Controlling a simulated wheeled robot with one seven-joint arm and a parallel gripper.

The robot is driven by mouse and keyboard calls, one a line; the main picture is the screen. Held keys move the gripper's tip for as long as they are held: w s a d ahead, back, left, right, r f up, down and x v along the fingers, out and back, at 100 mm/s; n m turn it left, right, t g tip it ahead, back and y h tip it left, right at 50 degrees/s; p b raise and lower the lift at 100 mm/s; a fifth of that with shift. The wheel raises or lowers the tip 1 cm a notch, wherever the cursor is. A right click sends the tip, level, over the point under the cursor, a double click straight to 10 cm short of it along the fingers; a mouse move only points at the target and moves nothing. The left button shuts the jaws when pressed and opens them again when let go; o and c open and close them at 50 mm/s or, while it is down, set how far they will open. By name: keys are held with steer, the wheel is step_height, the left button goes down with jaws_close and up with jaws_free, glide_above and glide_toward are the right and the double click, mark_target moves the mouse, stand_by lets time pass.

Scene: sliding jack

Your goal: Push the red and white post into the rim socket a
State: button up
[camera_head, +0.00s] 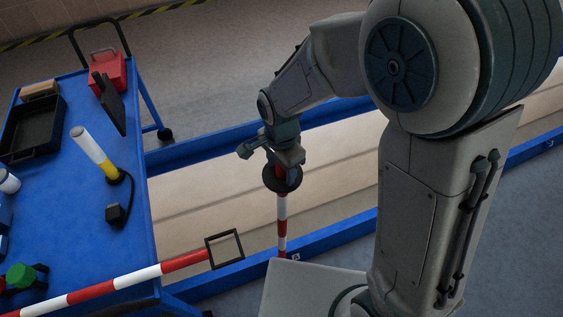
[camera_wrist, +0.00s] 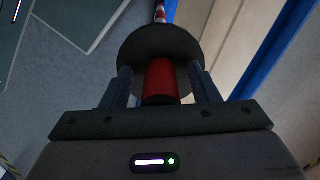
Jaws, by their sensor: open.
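The red and white post (camera_head: 282,215) stands roughly upright in the head view, with a dark round disc (camera_head: 281,178) near its top. Its lower end meets the near blue rim (camera_head: 340,233), beside a small white label; I cannot tell how deep it sits or see a socket opening. My gripper (camera_head: 282,160) is at the post's top, above the disc. In the wrist view the open fingers (camera_wrist: 163,88) stand on either side of the post's red end (camera_wrist: 160,76), with the disc (camera_wrist: 158,47) just beyond the fingertips.
A blue cart (camera_head: 75,195) on the left carries a dark tray (camera_head: 33,130), a red box (camera_head: 108,72), a white and yellow lamp (camera_head: 93,148) and other items. A striped pole with a square frame (camera_head: 225,249) reaches in from the lower left, left of the post.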

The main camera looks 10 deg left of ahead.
step_height(320, 180, up, 14)
steer(key=shift+p, duration=0.35)
steer(key=shift+f, duration=0.1)
steer(key=s+d+r+n+t, duration=0.1)
steer(key=s+d+n, duration=0.2)
steer(key=d, duration=0.8)
steer(key=s+d+r+n+t+p, duration=0.1)
steer(key=s+d+n, duration=0.3)
steer(key=d, duration=0.8)
steer(key=shift+r+n+t, duration=0.15)
steer(key=shift+n+t, duration=0.25)
